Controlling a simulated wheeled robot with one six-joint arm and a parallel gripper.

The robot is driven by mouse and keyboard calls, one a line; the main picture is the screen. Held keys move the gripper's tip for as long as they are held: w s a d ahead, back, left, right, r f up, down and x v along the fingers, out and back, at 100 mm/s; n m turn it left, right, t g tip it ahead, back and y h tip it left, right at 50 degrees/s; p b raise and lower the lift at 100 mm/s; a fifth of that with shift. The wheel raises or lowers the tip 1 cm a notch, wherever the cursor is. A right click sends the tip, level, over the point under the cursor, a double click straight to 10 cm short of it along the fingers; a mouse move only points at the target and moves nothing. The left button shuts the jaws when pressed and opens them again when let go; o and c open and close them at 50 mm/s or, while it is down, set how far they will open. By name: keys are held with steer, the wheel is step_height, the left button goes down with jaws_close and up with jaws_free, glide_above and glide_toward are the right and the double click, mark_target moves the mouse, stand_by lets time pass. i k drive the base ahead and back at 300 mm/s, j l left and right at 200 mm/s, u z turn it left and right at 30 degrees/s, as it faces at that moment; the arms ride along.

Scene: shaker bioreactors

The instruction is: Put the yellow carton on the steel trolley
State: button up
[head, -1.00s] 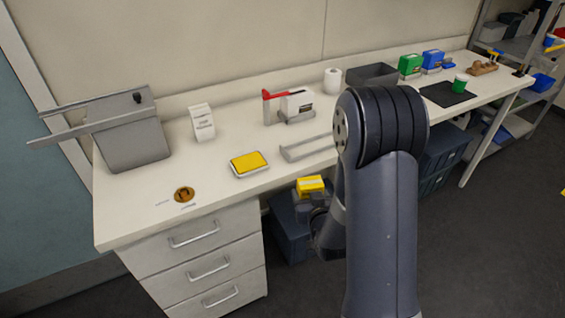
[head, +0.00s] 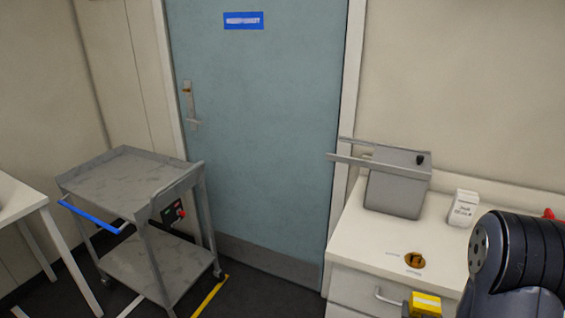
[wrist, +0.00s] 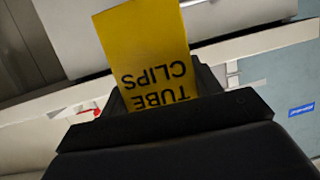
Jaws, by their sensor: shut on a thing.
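The yellow carton (head: 424,304) shows at the bottom right of the head view, in front of the drawer unit. In the wrist view the carton (wrist: 146,50) carries the words "TUBE CLIPS" and sits between the jaws of my gripper (wrist: 160,103), which is shut on it. The steel trolley (head: 125,172) stands at the left of the head view, well away from the carton. Its upper shelf is empty, and it has a blue handle (head: 92,217).
The white bench (head: 353,232) on the right bears a grey bin (head: 398,182) with protruding rails and a white labelled box (head: 462,208). A blue-green door (head: 262,130) is behind. A white table (head: 18,200) stands left of the trolley. Yellow tape (head: 210,297) marks the dark floor.

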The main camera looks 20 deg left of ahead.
mark_target(144, 190)
steer(key=j+u, duration=0.2)
steer(key=j, duration=0.2)
steer(key=i+j+u, duration=0.15)
steer(key=j, duration=0.25)
steer(key=j+u, duration=0.2)
steer(key=j, duration=0.15)
steer(key=i+j+u, duration=0.2)
steer(key=j, duration=0.15)
steer(key=i+j+u, duration=0.2)
steer(key=j, duration=0.15)
steer(key=k+j, duration=0.05)
